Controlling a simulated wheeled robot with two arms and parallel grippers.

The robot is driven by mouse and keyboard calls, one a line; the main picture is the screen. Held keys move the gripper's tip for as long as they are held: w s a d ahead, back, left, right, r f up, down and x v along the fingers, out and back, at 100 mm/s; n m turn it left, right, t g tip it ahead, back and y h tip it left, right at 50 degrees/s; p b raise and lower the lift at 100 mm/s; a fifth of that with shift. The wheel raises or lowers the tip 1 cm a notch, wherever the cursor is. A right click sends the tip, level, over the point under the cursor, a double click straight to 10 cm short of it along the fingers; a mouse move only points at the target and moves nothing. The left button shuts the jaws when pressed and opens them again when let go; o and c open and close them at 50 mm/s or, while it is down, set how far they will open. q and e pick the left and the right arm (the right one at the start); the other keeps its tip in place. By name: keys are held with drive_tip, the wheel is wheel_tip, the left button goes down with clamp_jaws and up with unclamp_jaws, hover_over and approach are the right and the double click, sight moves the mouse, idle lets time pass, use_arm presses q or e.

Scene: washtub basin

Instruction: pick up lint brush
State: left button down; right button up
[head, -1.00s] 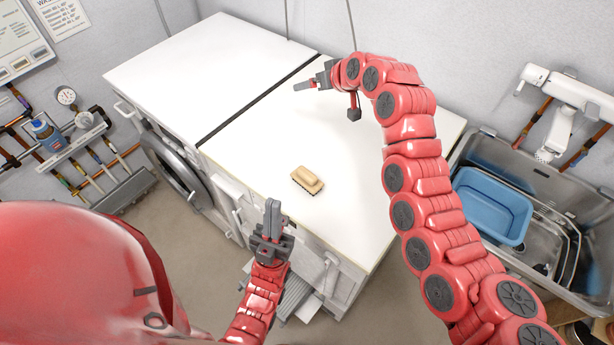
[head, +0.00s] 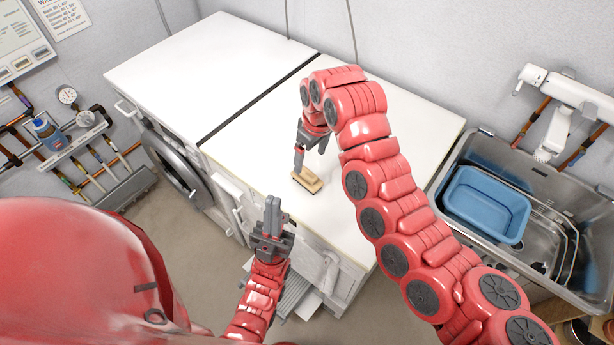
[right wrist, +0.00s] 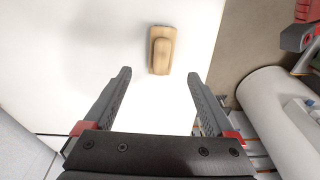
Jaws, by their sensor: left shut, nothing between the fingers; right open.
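The lint brush (head: 308,181) has a pale wooden back and dark bristles underneath. It lies bristles down on the white top near its front edge. In the right wrist view the brush (right wrist: 162,50) lies ahead of the fingertips, between their lines. My right gripper (head: 300,168) is just above and behind the brush in the head view. In the right wrist view my right gripper (right wrist: 160,76) is open, with nothing between its fingers. My left gripper (head: 273,205) is shut and empty, in front of the counter's front edge.
The white worktop (head: 240,70) is otherwise bare, with a dark seam across it. A sink (head: 560,205) with a blue basin (head: 486,204) stands on the right. A front-loading washer door (head: 176,160) and wall pipes are on the left.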

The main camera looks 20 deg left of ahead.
sight(307, 172)
drive_tip(key=f, duration=0.2)
drive_tip(key=shift+a+f+p, duration=0.2)
drive_tip(key=shift+f+p, duration=0.15)
drive_tip(key=shift+a+f+p, duration=0.1)
drive_tip(key=shift+f+p, duration=0.35)
drive_tip(key=shift+p, duration=0.1)
wheel_tip(307, 172, down, 4)
drive_tip(key=shift+a+r+p, duration=0.1)
drive_tip(key=shift+a+p, duration=0.05)
drive_tip(key=shift+p, duration=0.85)
drive_tip(key=shift+w+f, duration=0.1)
drive_tip(key=shift+f, duration=0.2)
clamp_jaws()
